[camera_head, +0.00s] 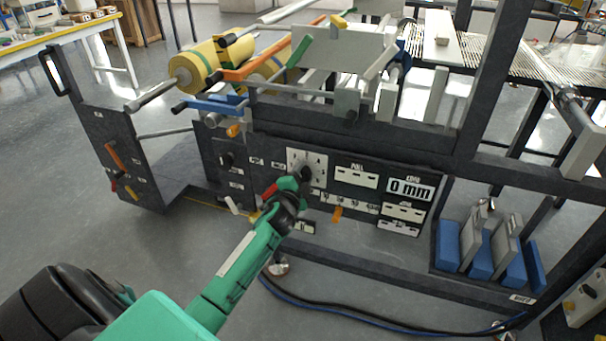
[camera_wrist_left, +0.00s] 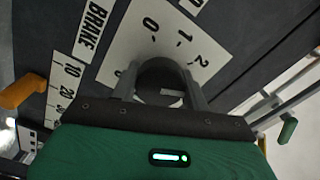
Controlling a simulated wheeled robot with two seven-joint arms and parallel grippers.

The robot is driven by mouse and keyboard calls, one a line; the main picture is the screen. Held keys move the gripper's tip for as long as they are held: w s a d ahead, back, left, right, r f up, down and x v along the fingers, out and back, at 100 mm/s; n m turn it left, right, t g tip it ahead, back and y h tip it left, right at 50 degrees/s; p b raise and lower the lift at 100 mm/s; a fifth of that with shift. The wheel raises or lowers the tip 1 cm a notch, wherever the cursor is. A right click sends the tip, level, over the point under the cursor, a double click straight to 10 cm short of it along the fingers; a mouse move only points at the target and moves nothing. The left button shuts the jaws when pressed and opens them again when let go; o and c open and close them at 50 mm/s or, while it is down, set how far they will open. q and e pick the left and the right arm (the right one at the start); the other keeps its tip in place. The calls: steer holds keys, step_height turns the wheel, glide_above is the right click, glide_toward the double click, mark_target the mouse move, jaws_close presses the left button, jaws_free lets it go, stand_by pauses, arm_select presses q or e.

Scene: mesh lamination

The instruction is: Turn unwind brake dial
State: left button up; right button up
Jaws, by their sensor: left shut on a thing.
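The brake dial is a dark round knob (camera_wrist_left: 160,70) on a white square plate with numbers (camera_wrist_left: 143,22). A "BRAKE" label (camera_wrist_left: 90,30) sits beside the plate in the left wrist view. In the head view the plate (camera_head: 318,160) is on the dark front panel of the machine. My left gripper (camera_head: 301,178) reaches the plate from below and is shut on the knob, one finger on each side. In the wrist view the fingers (camera_wrist_left: 160,88) straddle it. The gripper hides part of the knob and the lower plate. My right gripper is not in view.
Yellow rolls (camera_head: 195,70) are above left. Blue and grey blocks (camera_head: 482,262) stand in the lower right frame. Cables (camera_head: 350,310) lie on the floor.

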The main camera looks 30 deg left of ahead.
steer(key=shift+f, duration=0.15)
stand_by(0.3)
arm_select(q)
steer(key=o, duration=1)
steer(key=shift+s+d, duration=0.15)
steer(key=shift+s, duration=0.35)
steer(key=v, duration=1.2)
steer(key=shift+s+p, duration=0.4)
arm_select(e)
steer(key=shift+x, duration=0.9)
arm_select(q)
steer(key=shift+f, duration=0.1)
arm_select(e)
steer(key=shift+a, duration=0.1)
